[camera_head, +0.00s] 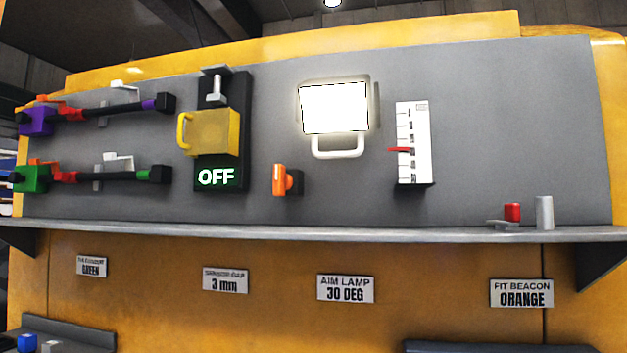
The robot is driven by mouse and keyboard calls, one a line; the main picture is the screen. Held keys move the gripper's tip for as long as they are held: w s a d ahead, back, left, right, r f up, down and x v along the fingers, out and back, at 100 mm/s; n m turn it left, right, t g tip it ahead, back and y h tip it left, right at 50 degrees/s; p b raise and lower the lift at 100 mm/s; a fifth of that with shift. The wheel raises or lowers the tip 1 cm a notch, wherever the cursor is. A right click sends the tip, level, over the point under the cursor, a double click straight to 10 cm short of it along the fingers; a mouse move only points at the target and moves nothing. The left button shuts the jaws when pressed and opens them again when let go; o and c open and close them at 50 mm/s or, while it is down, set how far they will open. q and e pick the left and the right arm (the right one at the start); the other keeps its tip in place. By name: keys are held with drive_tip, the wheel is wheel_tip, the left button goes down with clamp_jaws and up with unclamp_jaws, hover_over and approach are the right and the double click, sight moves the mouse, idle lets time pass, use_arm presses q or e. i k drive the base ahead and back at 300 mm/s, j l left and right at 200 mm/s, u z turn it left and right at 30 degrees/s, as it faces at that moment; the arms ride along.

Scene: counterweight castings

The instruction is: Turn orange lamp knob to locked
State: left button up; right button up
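The orange knob (280,180) sticks out of the grey panel (450,80), low and near its middle. Its long side stands about upright. No locked mark can be read near the knob. Neither of my grippers is in view.
Purple (37,120) and green (33,178) connectors are at far left. A white scale (413,143) with a red pointer is right. A ledge (320,232) runs below, holding a red piece (512,212) and grey cylinder (544,212).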

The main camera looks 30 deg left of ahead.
sight(282, 182)
drive_tip(key=l+u, duration=0.15)
drive_tip(key=u, duration=0.2)
drive_tip(key=i+l+u, duration=0.1)
drive_tip(key=u, duration=0.3)
drive_tip(key=l+u, duration=0.35)
